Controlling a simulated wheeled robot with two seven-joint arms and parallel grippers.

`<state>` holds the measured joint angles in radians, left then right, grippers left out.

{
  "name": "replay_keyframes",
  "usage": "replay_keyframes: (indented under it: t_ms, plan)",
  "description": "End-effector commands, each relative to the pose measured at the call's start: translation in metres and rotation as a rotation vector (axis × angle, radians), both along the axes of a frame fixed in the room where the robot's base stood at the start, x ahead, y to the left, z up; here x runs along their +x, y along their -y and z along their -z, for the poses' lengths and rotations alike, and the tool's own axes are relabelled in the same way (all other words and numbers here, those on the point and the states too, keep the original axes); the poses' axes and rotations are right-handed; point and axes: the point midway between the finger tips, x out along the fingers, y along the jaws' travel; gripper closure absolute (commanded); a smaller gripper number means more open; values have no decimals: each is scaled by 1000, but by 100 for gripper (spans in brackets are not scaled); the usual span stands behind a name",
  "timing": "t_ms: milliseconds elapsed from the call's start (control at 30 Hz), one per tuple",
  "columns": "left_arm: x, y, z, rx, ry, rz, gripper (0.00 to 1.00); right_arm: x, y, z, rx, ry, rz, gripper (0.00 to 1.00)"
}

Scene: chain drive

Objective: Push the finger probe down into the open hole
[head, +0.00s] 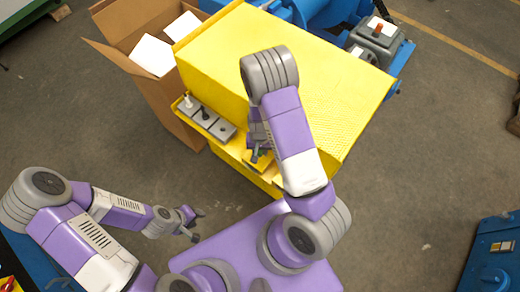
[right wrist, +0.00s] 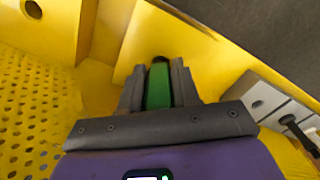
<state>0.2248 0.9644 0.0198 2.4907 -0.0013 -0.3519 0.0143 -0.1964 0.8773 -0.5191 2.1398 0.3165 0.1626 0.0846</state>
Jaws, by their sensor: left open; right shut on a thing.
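My right gripper (right wrist: 158,85) is shut on a green piece (right wrist: 158,88), which I take to be the finger probe. Its far end is dark and lies close to a yellow ledge; I cannot tell whether it is in a hole. A round dark hole (right wrist: 33,9) shows in a yellow wall in the right wrist view. My left gripper (head: 194,226) is open and empty, low and away from the housing.
A grey block rack (head: 207,118) with small upright pegs sits on a ledge at the housing's left; it also shows in the right wrist view (right wrist: 262,98). An open cardboard box (head: 128,60) stands behind it. Blue machinery (head: 320,12) adjoins the housing.

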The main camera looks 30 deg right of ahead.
Motion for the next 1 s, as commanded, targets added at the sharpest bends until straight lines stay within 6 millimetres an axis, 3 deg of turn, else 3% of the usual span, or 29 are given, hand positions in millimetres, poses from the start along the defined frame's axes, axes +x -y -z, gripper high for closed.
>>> replay_keyframes:
  t_ms: [467, 500, 667, 1000]
  plan:
    - [0, 0, 11, 0, 0, 0, 57, 0, 0, 13, 0, 0, 0, 100]
    - [0, 0, 10, 0, 0, 0, 57, 0, 0, 13, 0, 0, 0, 66]
    - [0, 0, 10, 0, 0, 0, 57, 0, 0, 12, 0, 0, 0, 42]
    - [0, 0, 9, 0, 0, 0, 57, 0, 0, 9, 0, 0, 0, 39]
